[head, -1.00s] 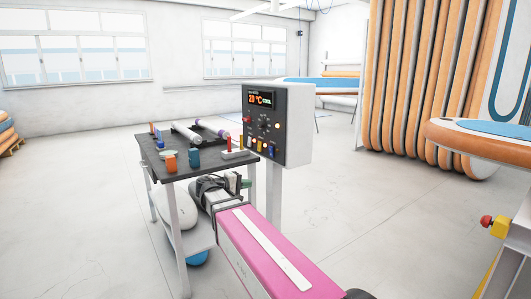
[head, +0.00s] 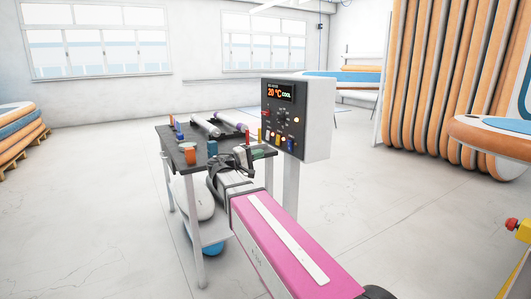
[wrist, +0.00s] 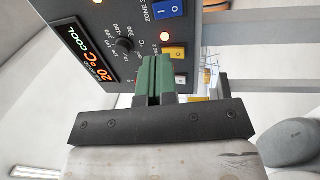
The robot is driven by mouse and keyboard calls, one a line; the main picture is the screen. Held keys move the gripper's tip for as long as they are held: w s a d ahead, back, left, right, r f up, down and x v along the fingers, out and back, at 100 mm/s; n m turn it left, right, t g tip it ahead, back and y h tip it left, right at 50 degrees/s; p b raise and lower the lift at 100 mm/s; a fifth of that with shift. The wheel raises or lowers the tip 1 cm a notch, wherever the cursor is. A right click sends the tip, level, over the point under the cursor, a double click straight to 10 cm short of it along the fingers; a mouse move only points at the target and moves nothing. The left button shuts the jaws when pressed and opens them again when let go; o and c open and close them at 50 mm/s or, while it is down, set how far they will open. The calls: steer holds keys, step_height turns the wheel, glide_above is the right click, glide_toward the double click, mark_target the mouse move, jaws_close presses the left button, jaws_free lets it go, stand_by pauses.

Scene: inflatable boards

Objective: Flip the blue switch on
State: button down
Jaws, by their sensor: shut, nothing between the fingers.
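The blue switch (head: 290,144) is at the lower right of the front of a grey control box (head: 318,118). In the wrist view the blue switch (wrist: 170,10) shows at the top edge, partly cut off, with white I and O marks; I cannot tell which way it is tipped. My gripper (head: 250,157) is in front of the box, to the left of and a little below the switch. In the wrist view its green fingers (wrist: 154,62) are together and empty, overlapping the panel beside the yellow switch. I see no contact with the blue switch.
A yellow switch (wrist: 175,52) sits next to the blue one, with a dark knob (wrist: 124,45) and a display reading 20 °C COOL (head: 280,92). A dark-topped cart (head: 180,157) with tubes and small items stands left of the box. The floor around is open.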

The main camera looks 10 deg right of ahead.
mark_target(289, 143)
steer(key=x, duration=1.2)
steer(key=shift+d, duration=0.2)
steer(key=shift+r, duration=0.1)
steer(key=shift+w+d+r+y, duration=0.1)
steer(key=shift+d+y, duration=0.1)
steer(key=shift+y, duration=0.1)
